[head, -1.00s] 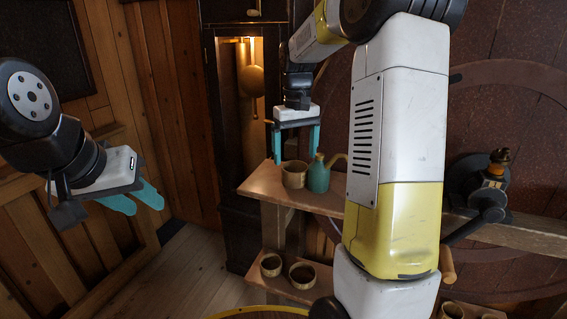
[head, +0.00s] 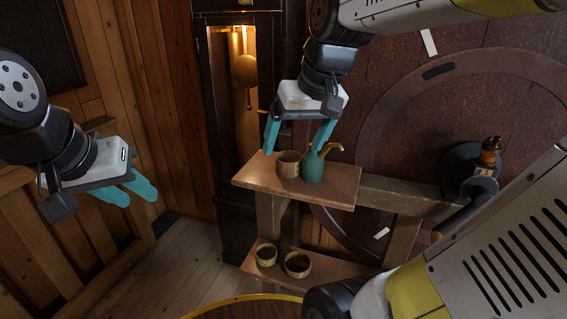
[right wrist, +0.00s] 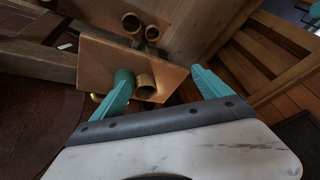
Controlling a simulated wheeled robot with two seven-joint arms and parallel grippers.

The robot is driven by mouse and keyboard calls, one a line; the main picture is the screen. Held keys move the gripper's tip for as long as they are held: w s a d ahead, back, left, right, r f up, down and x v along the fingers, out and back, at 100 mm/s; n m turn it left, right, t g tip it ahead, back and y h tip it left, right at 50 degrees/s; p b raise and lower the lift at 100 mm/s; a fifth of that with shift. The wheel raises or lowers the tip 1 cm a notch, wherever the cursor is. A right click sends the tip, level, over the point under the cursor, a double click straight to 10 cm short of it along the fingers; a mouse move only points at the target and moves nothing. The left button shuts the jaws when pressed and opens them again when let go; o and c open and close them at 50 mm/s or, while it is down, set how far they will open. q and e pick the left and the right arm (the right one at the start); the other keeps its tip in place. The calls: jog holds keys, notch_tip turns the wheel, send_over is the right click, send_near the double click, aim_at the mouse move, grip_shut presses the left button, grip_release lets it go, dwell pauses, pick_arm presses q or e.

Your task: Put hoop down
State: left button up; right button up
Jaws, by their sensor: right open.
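A tan, hollow, ring-like piece (head: 288,163), which looks like the hoop, stands on the upper wooden shelf (head: 255,178), touching or close beside a teal jug (head: 313,172) with a tan spout. It also shows in the right wrist view (right wrist: 145,86). My right gripper (head: 297,137) is open and empty, fingers pointing down above the hoop and jug. In the right wrist view its fingers (right wrist: 160,76) are wide apart; the left finger partly covers the jug. My left gripper (head: 126,191) is open and empty at the left, away from the shelf.
Two similar tan pieces, one (head: 266,255) beside another (head: 297,265), stand on the lower shelf (head: 335,271). A dark clock case (head: 245,70) stands behind. A large wheel (head: 400,110) is on the right. A yellow-rimmed round thing (head: 250,298) is at the bottom.

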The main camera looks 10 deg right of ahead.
jog(key=shift+o, duration=0.4)
jog(key=s+a+f+t, duration=0.1)
jog(key=s+f, duration=0.2)
jog(key=s, duration=0.3)
jog(key=shift+a+t, duration=0.15)
jog(key=shift+t, duration=0.25)
jog(key=n+g+h, duration=0.2)
jog(key=n+g, duration=0.4)
jog(key=n, duration=0.7)
send_near(289, 161)
jog(key=s+a, duration=0.1)
jog(key=s, duration=0.2)
notch_tip(289, 161, down, 8)
jog(key=shift+d+f, duration=0.1)
jog(key=c, duration=1.5)
